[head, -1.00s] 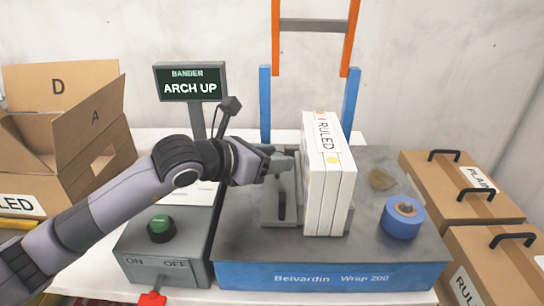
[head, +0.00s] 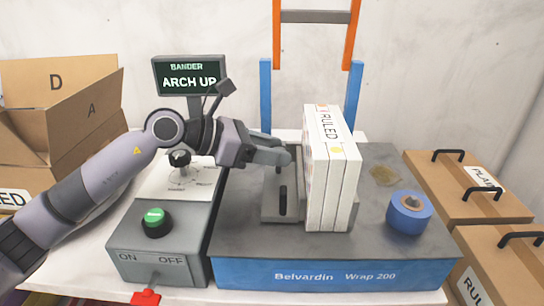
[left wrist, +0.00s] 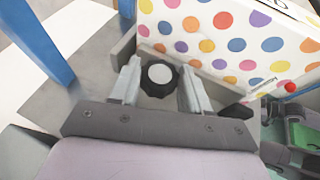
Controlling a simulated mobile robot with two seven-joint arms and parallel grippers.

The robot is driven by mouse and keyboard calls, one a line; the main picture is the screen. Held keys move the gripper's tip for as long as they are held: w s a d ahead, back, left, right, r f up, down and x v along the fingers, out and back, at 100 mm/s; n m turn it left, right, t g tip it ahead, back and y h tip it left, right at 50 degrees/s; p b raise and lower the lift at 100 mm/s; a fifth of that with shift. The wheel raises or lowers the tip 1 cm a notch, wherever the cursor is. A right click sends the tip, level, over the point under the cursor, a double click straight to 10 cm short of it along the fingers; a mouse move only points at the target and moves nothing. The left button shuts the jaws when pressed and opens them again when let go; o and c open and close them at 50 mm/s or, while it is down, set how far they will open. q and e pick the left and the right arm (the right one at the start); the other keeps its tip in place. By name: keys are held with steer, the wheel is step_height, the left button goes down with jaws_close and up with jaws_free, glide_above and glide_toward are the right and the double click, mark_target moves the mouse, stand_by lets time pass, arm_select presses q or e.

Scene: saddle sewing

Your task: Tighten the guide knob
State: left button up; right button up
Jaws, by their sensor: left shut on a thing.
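The guide knob (left wrist: 159,76), black and lobed with a pale round cap, shows in the left wrist view between the two fingers of my left gripper (left wrist: 161,86). The gripper is shut on it. In the head view my left gripper (head: 285,157) reaches in from the left above the grey guide (head: 270,208), and the knob is hidden there. The guide stands beside the left face of an upright stack of white "RULED" packs (head: 328,185). In the left wrist view the stack shows a polka-dot face (left wrist: 237,44). My right gripper is not in view.
The bander (head: 335,275) has a blue-and-orange arch (head: 265,95) behind. A blue roll (head: 408,212) sits right of the stack. A control box (head: 160,262) with a green button (head: 154,222) and a dial (head: 179,158) is at left. The screen (head: 190,78) reads "ARCH UP". Boxes flank the table.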

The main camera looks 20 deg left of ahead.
arm_select(q)
steer(key=m+g, duration=0.1)
steer(key=m+g+h+b, duration=0.1)
steer(key=m+g+b, duration=0.1)
steer(key=g, duration=0.1)
steer(key=shift+w+a+m+h, duration=0.15)
steer(key=shift+w+m+h, duration=0.15)
steer(key=shift+m+h, duration=0.1)
steer(key=shift+w+m+g+h+b, duration=0.15)
steer(key=shift+m+g+h+b, duration=0.2)
steer(key=shift+m+g, duration=1.4)
steer(key=shift+g, duration=0.55)
steer(key=o, duration=0.8)
steer(key=shift+v, duration=3.6)
